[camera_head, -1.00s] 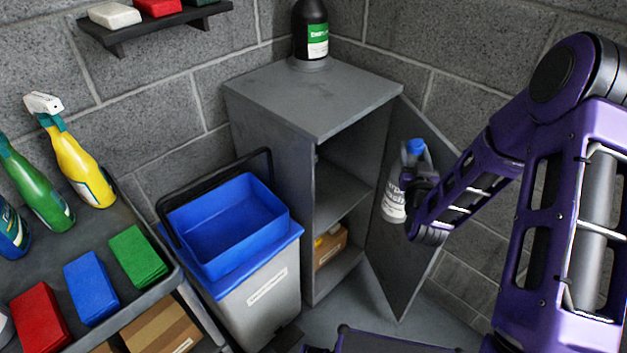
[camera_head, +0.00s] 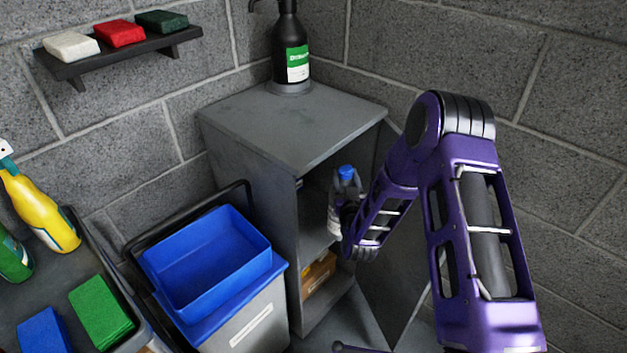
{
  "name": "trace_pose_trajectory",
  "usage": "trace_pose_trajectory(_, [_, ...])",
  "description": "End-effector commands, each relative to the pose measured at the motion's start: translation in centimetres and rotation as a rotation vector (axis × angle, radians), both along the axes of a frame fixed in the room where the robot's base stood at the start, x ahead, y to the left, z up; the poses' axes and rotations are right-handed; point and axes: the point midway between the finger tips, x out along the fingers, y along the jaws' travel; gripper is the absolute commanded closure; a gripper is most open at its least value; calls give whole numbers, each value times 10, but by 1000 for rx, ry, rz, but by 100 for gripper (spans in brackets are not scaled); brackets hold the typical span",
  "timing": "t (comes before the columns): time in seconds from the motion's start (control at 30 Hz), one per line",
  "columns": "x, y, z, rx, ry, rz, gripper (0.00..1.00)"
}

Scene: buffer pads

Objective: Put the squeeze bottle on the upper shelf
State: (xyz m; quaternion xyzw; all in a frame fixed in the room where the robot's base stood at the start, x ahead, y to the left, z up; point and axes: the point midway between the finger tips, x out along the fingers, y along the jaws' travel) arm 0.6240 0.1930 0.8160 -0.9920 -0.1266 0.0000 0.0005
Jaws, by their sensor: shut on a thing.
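The squeeze bottle (camera_head: 334,214) is whitish with a blue cap and a label, and it stands roughly upright in my gripper (camera_head: 345,192). My gripper is shut on it, with the fingers around its upper part below the cap. The bottle is at the open front of the grey cabinet (camera_head: 250,160), level with the upper compartment. The upper shelf (camera_head: 312,238) shows inside the cabinet to the left of and below the bottle. My wrist and forearm hide the right part of the opening. I cannot tell whether the bottle touches the shelf.
The cabinet door (camera_head: 390,290) stands open on the right. A cardboard box (camera_head: 318,274) lies in the lower compartment. A black dispenser bottle (camera_head: 290,50) stands on the cabinet top. A blue bucket (camera_head: 205,250) sits left of the cabinet. A wall shelf (camera_head: 125,55) holds coloured pads.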

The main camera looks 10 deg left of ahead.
Motion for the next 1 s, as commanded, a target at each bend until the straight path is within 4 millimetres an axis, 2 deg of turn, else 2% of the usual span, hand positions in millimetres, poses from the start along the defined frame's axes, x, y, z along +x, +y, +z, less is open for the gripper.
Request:
trace_pose_trajectory(0.03, [8,14,2,3,-7,3,100])
trace_pose_trajectory(0.2, [27,47,2,3,-5,1,100])
trace_pose_trajectory(0.4, [42,72,2,2,-5,0,100])
trace_pose_trajectory(0.73, [56,94,2,2,-5,0,100])
trace_pose_trajectory(1.0, [55,93,-20,1,-3,0,100])
